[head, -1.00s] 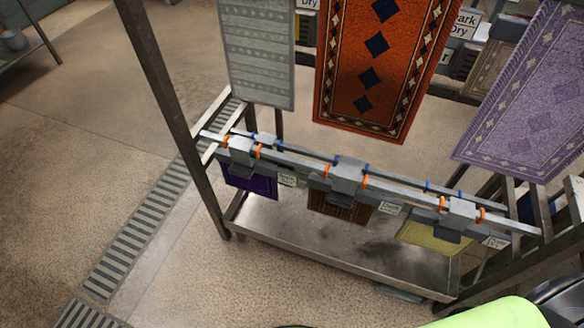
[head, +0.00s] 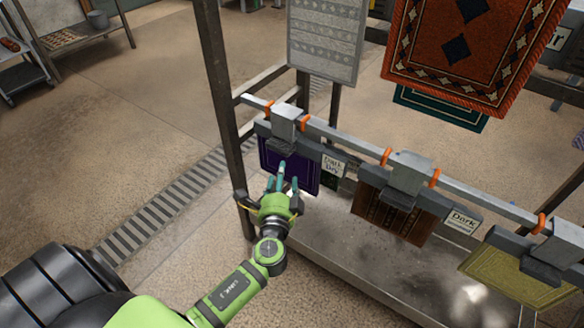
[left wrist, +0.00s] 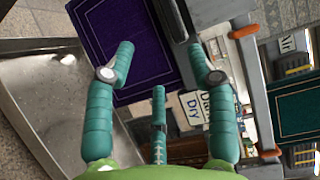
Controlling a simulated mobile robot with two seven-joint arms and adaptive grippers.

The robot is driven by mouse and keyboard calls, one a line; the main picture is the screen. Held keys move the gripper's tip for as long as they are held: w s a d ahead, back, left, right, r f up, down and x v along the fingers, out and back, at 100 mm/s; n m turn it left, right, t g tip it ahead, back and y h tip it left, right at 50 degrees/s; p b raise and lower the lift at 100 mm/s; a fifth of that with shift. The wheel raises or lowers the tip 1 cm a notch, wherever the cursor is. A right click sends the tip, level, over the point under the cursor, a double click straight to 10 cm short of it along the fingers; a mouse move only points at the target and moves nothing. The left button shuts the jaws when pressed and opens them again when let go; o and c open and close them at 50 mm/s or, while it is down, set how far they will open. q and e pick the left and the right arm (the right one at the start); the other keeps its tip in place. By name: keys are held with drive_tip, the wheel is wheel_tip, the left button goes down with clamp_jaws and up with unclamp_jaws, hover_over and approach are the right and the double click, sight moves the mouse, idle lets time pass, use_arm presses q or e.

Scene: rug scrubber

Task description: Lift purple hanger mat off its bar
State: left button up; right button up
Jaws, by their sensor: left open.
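The purple mat (head: 282,165) hangs from a grey hanger (head: 287,122) on the metal bar (head: 338,136), at the bar's left end in the head view. In the left wrist view the mat (left wrist: 130,35) lies beyond the spread teal fingers (left wrist: 160,62), with the dark hanger clamp (left wrist: 174,20) at top centre. I cannot tell whether any finger touches the mat. My right gripper is out of view.
A brown mat (head: 392,210) and a yellow mat (head: 515,275) hang farther right on the same bar. A "Dark Dry" sign (head: 334,164) sits beside the purple mat. A dark post (head: 222,110) stands left. A metal tray (head: 350,262) lies below.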

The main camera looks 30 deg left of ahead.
sight(282, 155)
use_arm(q)
drive_tip(key=shift+w+a+r, duration=0.4)
drive_tip(key=shift+w+r, duration=0.3)
drive_tip(key=shift+r, duration=0.1)
drive_tip(key=x, duration=0.4)
drive_tip(key=shift+w+a+r, duration=0.1)
drive_tip(key=shift+w+a, duration=0.05)
drive_tip(key=shift+a, duration=0.25)
drive_tip(key=shift+w+a, duration=0.2)
drive_tip(key=shift+w, duration=0.3)
clamp_jaws()
